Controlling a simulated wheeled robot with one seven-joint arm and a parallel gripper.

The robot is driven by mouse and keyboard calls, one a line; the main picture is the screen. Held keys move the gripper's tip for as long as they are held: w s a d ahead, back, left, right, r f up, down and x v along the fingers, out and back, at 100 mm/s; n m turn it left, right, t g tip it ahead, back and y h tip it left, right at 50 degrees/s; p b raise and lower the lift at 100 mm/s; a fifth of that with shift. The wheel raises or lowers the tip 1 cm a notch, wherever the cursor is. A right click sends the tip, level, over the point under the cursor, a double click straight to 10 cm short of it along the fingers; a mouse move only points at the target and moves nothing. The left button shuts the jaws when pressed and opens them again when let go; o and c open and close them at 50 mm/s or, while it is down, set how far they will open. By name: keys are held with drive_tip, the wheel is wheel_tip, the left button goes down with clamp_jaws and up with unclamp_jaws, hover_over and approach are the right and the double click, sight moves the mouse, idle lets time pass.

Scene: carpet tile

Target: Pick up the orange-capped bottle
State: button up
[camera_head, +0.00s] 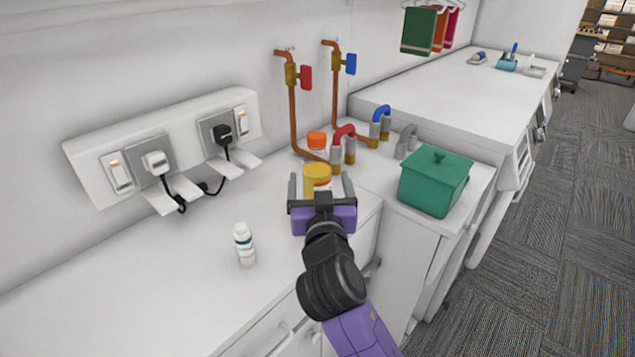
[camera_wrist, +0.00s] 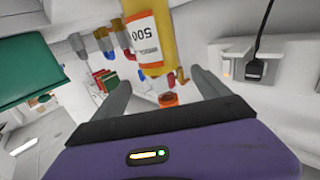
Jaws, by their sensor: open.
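In the wrist view this yellow bottle (camera_wrist: 150,42) with a white label fills the top middle. In the wrist view nothing is held between the fingertips (camera_wrist: 160,82).
A white bottle (camera_head: 244,244) stands on the counter to the left. A green lidded box (camera_head: 435,182) stands to the right. Copper pipes (camera_head: 293,110) with red and blue valves rise behind. Sockets with plugs (camera_head: 165,150) line the wall. The counter's front left is clear.

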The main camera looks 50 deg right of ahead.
sight(317, 168)
drive_tip(key=p+x, duration=0.2)
drive_tip(key=x, duration=0.3)
drive_tip(key=shift+w+d+f, duration=0.1)
drive_tip(key=shift+w+d, duration=0.05)
drive_tip(key=shift+w, duration=0.2)
drive_tip(key=shift+c, duration=0.5)
clamp_jaws()
